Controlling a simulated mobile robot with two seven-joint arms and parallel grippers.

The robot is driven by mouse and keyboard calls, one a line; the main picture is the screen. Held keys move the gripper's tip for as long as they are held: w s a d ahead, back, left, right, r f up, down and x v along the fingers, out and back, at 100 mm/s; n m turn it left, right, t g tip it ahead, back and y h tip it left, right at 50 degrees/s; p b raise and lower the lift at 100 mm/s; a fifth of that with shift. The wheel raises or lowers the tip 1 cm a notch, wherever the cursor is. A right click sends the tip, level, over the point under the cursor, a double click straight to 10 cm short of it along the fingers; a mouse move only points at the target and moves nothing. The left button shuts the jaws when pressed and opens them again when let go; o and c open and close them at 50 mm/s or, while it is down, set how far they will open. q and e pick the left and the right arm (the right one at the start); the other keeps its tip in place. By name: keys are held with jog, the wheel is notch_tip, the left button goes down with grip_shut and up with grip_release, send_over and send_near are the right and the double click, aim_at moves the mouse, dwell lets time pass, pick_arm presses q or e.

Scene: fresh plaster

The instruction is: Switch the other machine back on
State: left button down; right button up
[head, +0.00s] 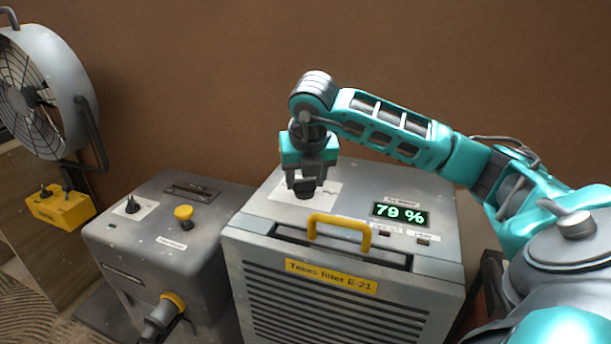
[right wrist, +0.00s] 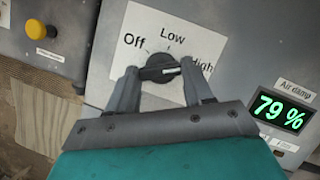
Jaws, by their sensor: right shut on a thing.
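A large grey machine (head: 250,240) stands in the middle, with a green display (head: 401,214) reading 79 %. My right gripper (head: 305,186) is shut on the dark dial knob (right wrist: 160,68) on its top. The knob sits on a white plate (right wrist: 138,45) marked Off, Low and High. In the right wrist view the knob's white mark points right, roughly toward High. A smaller grey machine (head: 150,235) stands to the left, with a dark switch (head: 132,206) on a white plate and a yellow button (head: 183,213). My left gripper is not in view.
A grey fan (head: 45,90) with a yellow switch box (head: 62,208) stands at the far left. A yellow handle (head: 339,229) rises from the large machine's front top. A yellow-ringed plug (head: 165,315) sticks out of the small machine's front. A brown wall (head: 200,80) is behind.

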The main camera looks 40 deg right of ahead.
dwell(0.3)
jog(key=o, duration=0.8)
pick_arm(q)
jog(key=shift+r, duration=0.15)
pick_arm(e)
jog(key=shift+o, duration=1.2)
pick_arm(q)
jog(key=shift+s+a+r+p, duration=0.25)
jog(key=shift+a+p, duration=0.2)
jog(key=shift+p, duration=0.6)
pick_arm(e)
jog(key=v, duration=1.3)
jog(key=shift+d+f, duration=0.1)
